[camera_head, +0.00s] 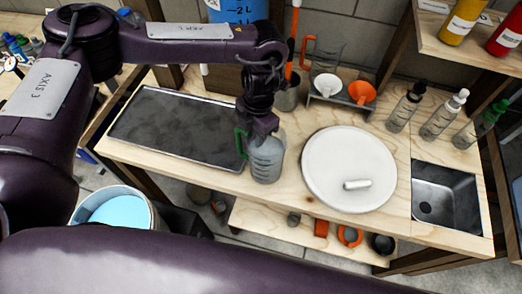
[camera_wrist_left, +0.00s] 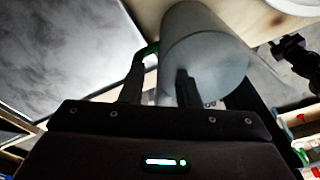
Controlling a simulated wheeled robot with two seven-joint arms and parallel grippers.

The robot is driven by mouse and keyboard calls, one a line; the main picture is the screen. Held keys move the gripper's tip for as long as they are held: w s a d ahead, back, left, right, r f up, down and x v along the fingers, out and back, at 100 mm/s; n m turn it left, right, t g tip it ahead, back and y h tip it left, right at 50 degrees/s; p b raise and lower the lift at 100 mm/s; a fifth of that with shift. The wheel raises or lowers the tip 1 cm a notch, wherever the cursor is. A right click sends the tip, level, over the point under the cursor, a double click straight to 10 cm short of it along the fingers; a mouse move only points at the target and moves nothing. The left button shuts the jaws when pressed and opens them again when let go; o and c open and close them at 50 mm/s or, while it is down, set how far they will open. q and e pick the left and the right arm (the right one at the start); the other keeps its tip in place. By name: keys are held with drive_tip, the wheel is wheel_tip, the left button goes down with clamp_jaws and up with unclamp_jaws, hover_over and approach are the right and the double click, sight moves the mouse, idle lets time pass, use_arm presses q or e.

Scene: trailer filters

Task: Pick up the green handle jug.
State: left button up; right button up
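The green handle jug is a grey translucent jug (camera_head: 267,163) with graduation marks and a green handle (camera_head: 239,143) on its left side. It stands at the front edge of the wooden table, right of the dark tray. My left gripper (camera_head: 262,128) is at the jug's top, partly covering its rim. In the left wrist view the jug body (camera_wrist_left: 205,55) fills the upper middle. The two fingers of my left gripper (camera_wrist_left: 160,82) are apart, one by the green handle (camera_wrist_left: 148,52), the other in front of the jug body. Contact cannot be told. My right gripper is not in view.
A dark tray (camera_head: 175,122) lies left of the jug and a round white board (camera_head: 350,155) close on its right. A metal cup (camera_head: 288,97) stands behind it. Bottles (camera_head: 438,118) and a sink (camera_head: 443,195) are at the right. A bucket (camera_head: 118,210) stands below.

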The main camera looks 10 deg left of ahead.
use_arm(q)
drive_tip(key=shift+s+f, duration=0.1)
drive_tip(key=shift+f, duration=0.35)
clamp_jaws()
drive_tip(key=shift+a, duration=0.15)
idle(1.0)
